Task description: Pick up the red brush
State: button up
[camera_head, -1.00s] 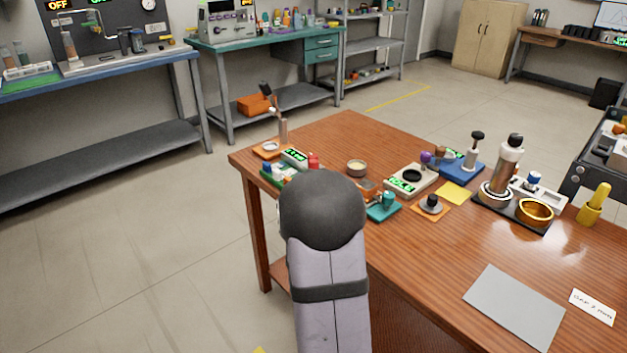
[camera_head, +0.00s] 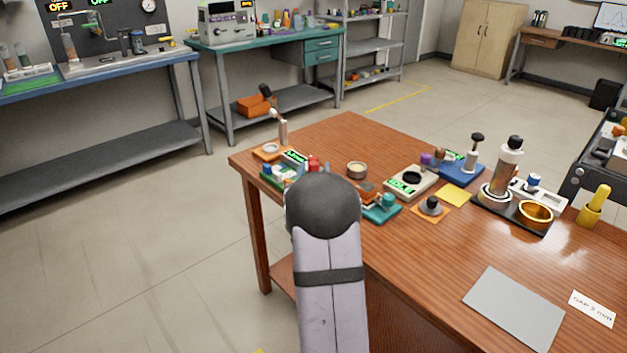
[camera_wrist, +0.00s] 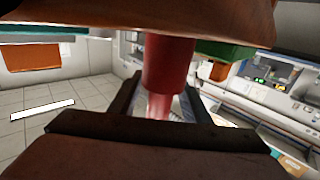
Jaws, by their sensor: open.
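A red cylindrical part (camera_wrist: 168,62), probably the red brush, shows in the wrist view with a paler, translucent-looking end below it. It lies between the two dark fingers of my gripper (camera_wrist: 164,88), which are open, with a gap visible beside it. I cannot tell whether either finger touches it. In the head view a small red thing (camera_head: 313,164) stands by the green tray (camera_head: 268,178) at the table's left end; I cannot tell if it is the same one. My arm hides my gripper in the head view.
The wooden table (camera_head: 415,262) holds a scale (camera_head: 408,184), a teal-based device (camera_head: 383,210), a small round dish (camera_head: 357,169) and an orange pad (camera_head: 430,212) close to my arm.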

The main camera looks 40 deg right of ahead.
grip_shut()
jog(key=shift+r, duration=0.15)
notch_tip(320, 180, up, 10)
jog(key=p, duration=0.1)
dwell(0.6)
